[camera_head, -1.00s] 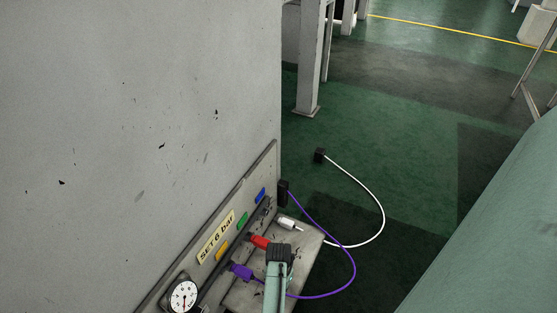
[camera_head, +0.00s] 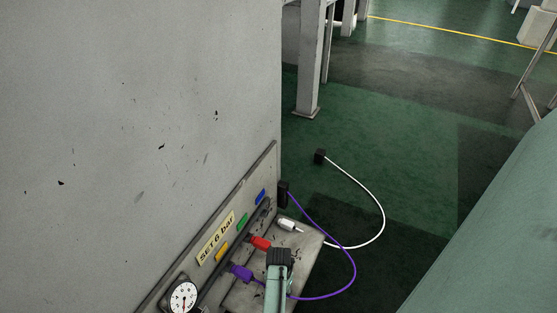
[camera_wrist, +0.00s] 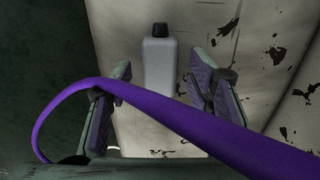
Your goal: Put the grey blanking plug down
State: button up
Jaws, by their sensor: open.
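A grey block-like piece with a dark cap, which looks like the grey blanking plug (camera_wrist: 160,65), lies on the pale, chipped shelf (camera_wrist: 265,50) in the wrist view. My gripper (camera_wrist: 155,95) is open, with one finger on each side of the plug and a visible gap to both. In the head view my gripper (camera_head: 279,254) is over the shelf (camera_head: 312,240), and I cannot make out the plug there. A purple hose (camera_wrist: 185,120) crosses in front of the fingers in the wrist view and hides part of them.
A red connector (camera_head: 260,243) and a purple connector (camera_head: 241,272) sit along the panel beside my gripper. A white connector (camera_head: 287,225) lies on the shelf, beyond my gripper. The purple hose (camera_head: 353,265) and white hose (camera_head: 382,215) loop out right. A gauge (camera_head: 183,298) is at lower left.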

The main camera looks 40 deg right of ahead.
jog(key=shift+r, duration=0.1)
notch_tip(320, 180, up, 12)
jog(key=p, duration=0.1)
jog(key=shift+r, duration=0.15)
dwell(0.5)
